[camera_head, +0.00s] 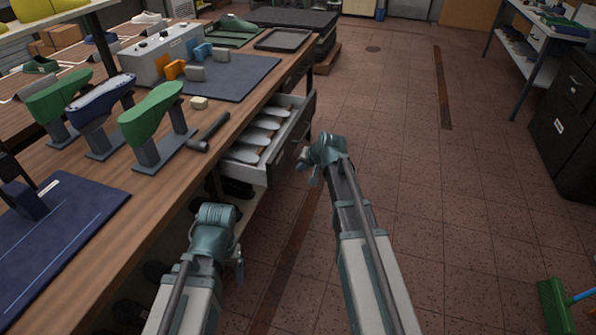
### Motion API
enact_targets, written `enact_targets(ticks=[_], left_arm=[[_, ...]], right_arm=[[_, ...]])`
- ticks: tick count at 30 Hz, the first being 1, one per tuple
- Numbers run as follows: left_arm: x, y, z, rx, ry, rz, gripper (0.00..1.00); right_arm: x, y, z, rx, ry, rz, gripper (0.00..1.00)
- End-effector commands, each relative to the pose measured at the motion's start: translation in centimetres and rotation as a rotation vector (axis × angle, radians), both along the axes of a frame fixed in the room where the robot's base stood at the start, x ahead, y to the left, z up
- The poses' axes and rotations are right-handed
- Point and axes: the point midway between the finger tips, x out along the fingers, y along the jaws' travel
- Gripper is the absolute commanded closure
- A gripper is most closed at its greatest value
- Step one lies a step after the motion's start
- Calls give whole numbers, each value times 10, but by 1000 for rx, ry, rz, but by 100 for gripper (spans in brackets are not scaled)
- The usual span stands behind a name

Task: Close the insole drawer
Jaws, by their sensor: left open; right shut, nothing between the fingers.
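The insole drawer (247,174) stands pulled out from the side of the wooden workbench, with a dark front and pale inner walls. Several insoles (265,121) lie in a row inside it. My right gripper (308,172) is shut and empty, beside the near part of the drawer's dark front; I cannot tell whether it touches it. My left gripper (239,266) is open and empty, low beside the bench and nearer than the drawer. Its fingers are small and partly hidden by my wrist.
Green and dark blue shoe lasts (150,114) stand on the bench, with a blue mat (60,225) nearer. Dark shoes sit on a shelf below. The tiled floor (400,130) right of the drawer is clear.

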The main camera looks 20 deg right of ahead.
Motion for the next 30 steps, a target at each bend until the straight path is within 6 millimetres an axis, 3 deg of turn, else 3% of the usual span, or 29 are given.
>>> enact_targets(ticks=[3, 14, 21, 30], left_arm=[[0, 0, -25, 0, 0, 0, 20], [0, 0, -73, 0, 0, 0, 20], [0, 0, -66, 0, 0, 0, 20], [0, 0, -66, 0, 0, 0, 20]], right_arm=[[15, 4, -25, 0, 0, 0, 100], [50, 15, -73, -1, 0, 0, 100], [65, 40, -66, -2, 1, 2, 100], [70, 48, -66, 0, 1, 0, 100]])
